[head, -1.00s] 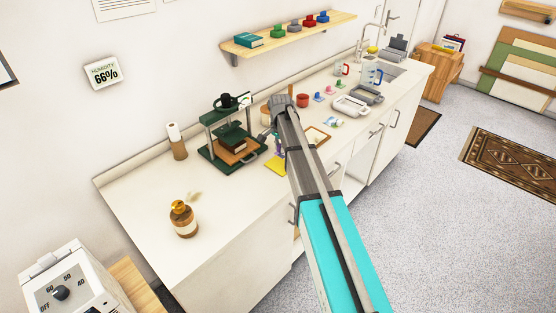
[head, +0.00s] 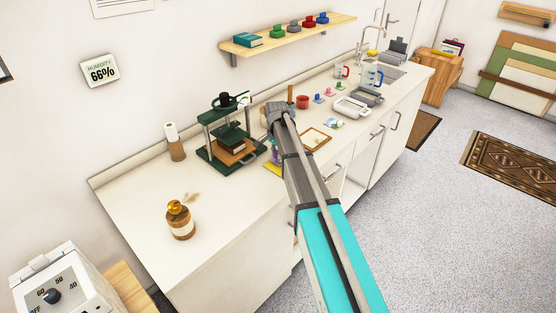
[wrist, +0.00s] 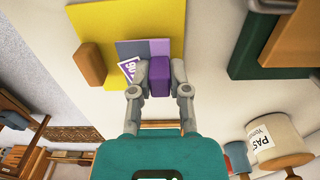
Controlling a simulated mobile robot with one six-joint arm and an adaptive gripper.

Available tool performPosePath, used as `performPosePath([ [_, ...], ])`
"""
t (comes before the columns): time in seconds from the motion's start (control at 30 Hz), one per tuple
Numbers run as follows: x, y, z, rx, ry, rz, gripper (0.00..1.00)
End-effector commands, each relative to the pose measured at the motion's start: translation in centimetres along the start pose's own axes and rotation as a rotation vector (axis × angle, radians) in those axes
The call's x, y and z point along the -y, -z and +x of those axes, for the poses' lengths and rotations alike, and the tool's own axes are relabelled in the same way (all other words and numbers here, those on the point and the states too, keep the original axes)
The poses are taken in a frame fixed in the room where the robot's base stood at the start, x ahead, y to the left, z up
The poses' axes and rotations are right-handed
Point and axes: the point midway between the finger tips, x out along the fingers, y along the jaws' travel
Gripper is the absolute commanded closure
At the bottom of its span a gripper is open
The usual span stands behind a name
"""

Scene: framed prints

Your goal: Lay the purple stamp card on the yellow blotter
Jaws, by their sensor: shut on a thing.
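The yellow blotter (wrist: 92,22) lies on the counter in the wrist view. In the head view only a sliver of it (head: 272,168) shows beside my arm. Blue (wrist: 130,47) and mauve (wrist: 160,47) flat patches overlap it, along with a small white-and-purple printed piece (wrist: 129,68). My gripper (wrist: 159,80) is shut on a purple block (wrist: 159,70) at the blotter's edge. I cannot tell whether this block is part of the purple stamp card, or how far it is above the surface. The fingertips are hidden in the head view.
A tan block (wrist: 90,63) sits at the blotter's edge. The green press (head: 230,148) stands close to the left. A wooden-framed tray (head: 316,138) lies right of my arm.

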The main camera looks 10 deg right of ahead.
Motion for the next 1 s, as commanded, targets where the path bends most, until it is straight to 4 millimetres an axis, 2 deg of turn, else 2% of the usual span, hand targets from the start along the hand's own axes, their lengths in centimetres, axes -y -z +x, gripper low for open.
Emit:
performPosePath([
  [0.1,0.00,-0.01,0.94,0.000,0.000,0.000,1.00],
  [0.67,0.03,-0.05,1.35,0.000,0.000,-0.001,1.00],
  [0.7,0.03,-0.05,1.29,0.000,0.000,-0.001,0.74],
  [0.8,0.03,-0.06,1.24,0.000,0.000,-0.001,0.55],
  [0.87,0.03,-0.06,1.24,0.000,0.000,-0.001,0.44],
  [1.0,0.04,-0.06,1.24,0.000,0.000,-0.001,0.43],
])
